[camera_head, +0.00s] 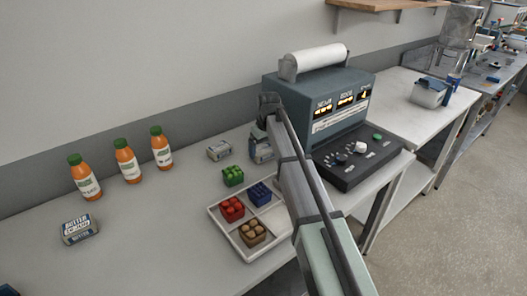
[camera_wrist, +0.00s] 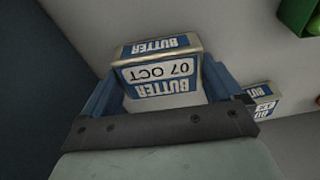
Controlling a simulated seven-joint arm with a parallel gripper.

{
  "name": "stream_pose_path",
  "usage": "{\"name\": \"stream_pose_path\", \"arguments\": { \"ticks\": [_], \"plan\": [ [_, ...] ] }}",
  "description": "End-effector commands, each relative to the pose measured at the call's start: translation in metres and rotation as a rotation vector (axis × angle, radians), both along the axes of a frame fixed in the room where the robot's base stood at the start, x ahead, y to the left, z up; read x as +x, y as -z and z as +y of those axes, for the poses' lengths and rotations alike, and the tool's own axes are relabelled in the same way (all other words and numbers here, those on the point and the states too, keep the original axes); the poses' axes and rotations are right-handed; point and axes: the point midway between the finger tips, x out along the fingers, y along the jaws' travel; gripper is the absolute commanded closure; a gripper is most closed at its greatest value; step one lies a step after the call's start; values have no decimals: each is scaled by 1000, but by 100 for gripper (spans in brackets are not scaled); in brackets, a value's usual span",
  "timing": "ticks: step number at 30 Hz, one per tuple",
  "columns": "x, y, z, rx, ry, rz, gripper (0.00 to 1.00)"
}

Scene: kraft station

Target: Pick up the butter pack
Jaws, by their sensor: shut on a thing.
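A butter pack (camera_wrist: 160,75), white and blue with "BUTTER" and "07 OCT" on it, sits between the two blue fingers of my gripper (camera_wrist: 165,82) in the wrist view. The label reads upside down there. My gripper is shut on this pack. In the head view the held pack (camera_head: 262,152) shows beside the grey machine, partly hidden by my arm; its height above the table is hard to tell. A second pack (camera_head: 219,149) lies just left of it and also shows beyond the right finger in the wrist view (camera_wrist: 264,98). A third butter pack (camera_head: 80,230) lies at the left.
A white divided tray (camera_head: 218,222) holds red, blue and brown blocks; a green block (camera_head: 233,176) stands just behind it. Several orange bottles (camera_head: 128,163) line the wall. A grey machine (camera_head: 318,105) with a control panel stands at the right. The table's middle left is clear.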

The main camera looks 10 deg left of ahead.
Motion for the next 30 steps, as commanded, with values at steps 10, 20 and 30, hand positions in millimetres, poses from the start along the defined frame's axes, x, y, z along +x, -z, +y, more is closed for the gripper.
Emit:
{"name": "stream_pose_path", "arguments": {
  "ticks": [10,20,30],
  "plan": [
    [1,-55,1,1,0,-2,47],
    [1,-92,0,0,0,0,47],
    [-10,-96,25,0,-32,0,47]
  ]
}}
